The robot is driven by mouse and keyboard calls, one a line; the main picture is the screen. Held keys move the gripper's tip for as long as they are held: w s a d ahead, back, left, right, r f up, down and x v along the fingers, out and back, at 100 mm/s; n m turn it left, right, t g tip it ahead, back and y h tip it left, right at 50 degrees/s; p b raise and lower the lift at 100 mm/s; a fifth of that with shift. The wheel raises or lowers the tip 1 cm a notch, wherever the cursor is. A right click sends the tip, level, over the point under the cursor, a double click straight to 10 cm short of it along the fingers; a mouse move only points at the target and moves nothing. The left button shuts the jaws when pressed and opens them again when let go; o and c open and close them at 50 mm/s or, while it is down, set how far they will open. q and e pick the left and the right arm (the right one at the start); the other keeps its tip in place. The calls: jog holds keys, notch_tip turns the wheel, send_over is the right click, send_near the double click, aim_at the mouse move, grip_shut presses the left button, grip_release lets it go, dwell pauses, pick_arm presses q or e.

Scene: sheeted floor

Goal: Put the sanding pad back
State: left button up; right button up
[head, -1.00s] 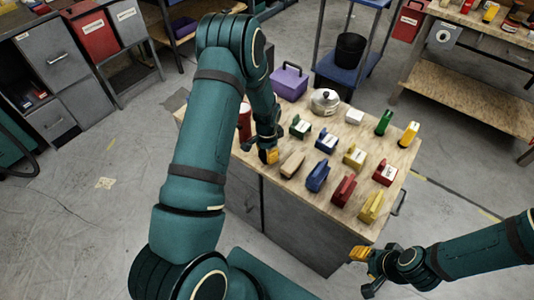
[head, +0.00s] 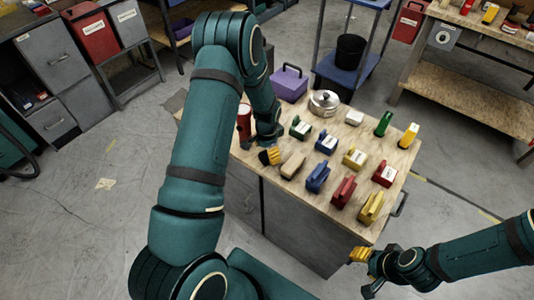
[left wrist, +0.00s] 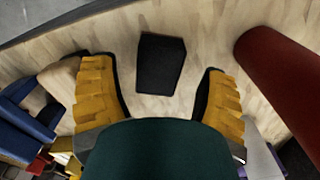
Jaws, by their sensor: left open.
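My left gripper (head: 269,156) is over the near left part of the wooden bench top, its yellow fingers apart. In the left wrist view a dark block (left wrist: 161,63), which may be the sanding pad, lies on the wood between and beyond the open fingertips (left wrist: 160,95), not gripped. In the head view my gripper and arm hide it. A tan block (head: 292,165) lies just right of the gripper, beside the blue block (head: 318,176). My right gripper (head: 365,271) is beyond the bench's near right corner, fingers apart and empty.
A red cylinder (head: 244,122) stands close to the left gripper and also shows in the left wrist view (left wrist: 285,80). Red (head: 343,191) and yellow (head: 371,207) blocks continue the near row. Labelled coloured pieces, a metal pot (head: 324,102) and a purple box (head: 290,84) are farther back.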

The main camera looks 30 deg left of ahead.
pick_arm(q)
notch_tip(320, 180, up, 10)
jog(key=p, duration=0.1)
jog(key=s+d+f, duration=0.2)
jog(key=d, duration=0.1)
jog(key=s+d+f+n+h, duration=0.1)
jog(key=d+f, duration=0.1)
jog(key=d, duration=0.2)
jog(key=s+d+f+n+h, duration=0.1)
jog(key=s+d+f, duration=0.1)
jog(key=d, duration=0.1)
jog(key=shift+s+d+f+t, duration=0.15)
jog(key=shift+s+d+t, duration=0.1)
jog(key=shift+s+t, duration=0.05)
jog(key=s+d+f+n+t+h, duration=0.1)
jog(key=s+d+n, duration=0.4)
jog(key=s+d, duration=0.6)
jog(key=shift+s+d+f+h, duration=0.25)
jog(key=shift+d+f+h, duration=0.15)
jog(key=shift+f, duration=0.3)
